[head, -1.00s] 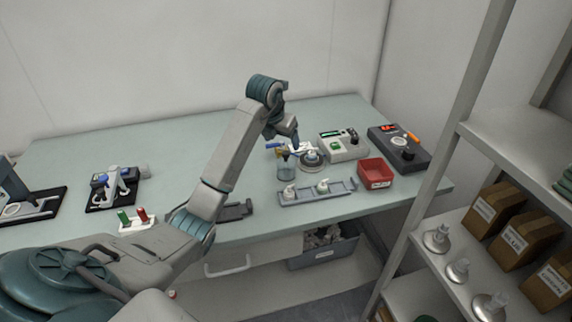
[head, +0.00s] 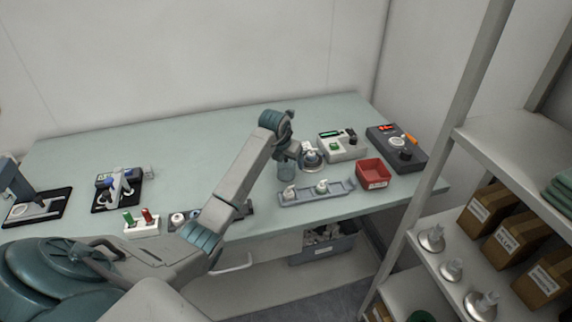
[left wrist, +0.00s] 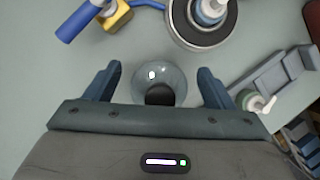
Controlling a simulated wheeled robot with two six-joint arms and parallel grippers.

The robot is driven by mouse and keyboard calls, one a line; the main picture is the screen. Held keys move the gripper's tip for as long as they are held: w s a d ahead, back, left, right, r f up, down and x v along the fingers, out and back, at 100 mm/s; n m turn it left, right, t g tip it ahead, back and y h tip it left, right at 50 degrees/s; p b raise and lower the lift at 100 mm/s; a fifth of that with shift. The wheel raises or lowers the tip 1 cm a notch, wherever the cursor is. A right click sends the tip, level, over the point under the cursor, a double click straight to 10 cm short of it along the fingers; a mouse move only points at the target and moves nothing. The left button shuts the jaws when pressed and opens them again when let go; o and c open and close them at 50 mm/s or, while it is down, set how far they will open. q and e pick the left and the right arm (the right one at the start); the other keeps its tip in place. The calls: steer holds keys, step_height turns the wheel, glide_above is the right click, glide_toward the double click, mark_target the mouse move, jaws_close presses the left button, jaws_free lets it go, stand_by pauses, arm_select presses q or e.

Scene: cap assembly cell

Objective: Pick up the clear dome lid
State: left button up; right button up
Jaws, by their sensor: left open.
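The clear dome lid (left wrist: 152,78) stands on the pale green table, see-through, with a dark round part at its near side in the left wrist view. It also shows in the head view (head: 286,172), just below my left gripper (head: 288,156). In the left wrist view my left gripper (left wrist: 159,88) is open, with one finger on each side of the dome and a gap on both sides. The fingers do not appear to touch it. My right gripper is in neither view.
A round stand (left wrist: 205,22) holding a white-and-blue part is close beyond the dome. A blue-and-yellow tool (left wrist: 90,15) lies at upper left. A grey tray (head: 312,195) with two pump tops and a red bin (head: 374,173) are to the right.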

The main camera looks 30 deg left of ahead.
arm_select(q)
steer(key=c, duration=1)
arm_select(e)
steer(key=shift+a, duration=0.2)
arm_select(q)
steer(key=shift+r, duration=0.1)
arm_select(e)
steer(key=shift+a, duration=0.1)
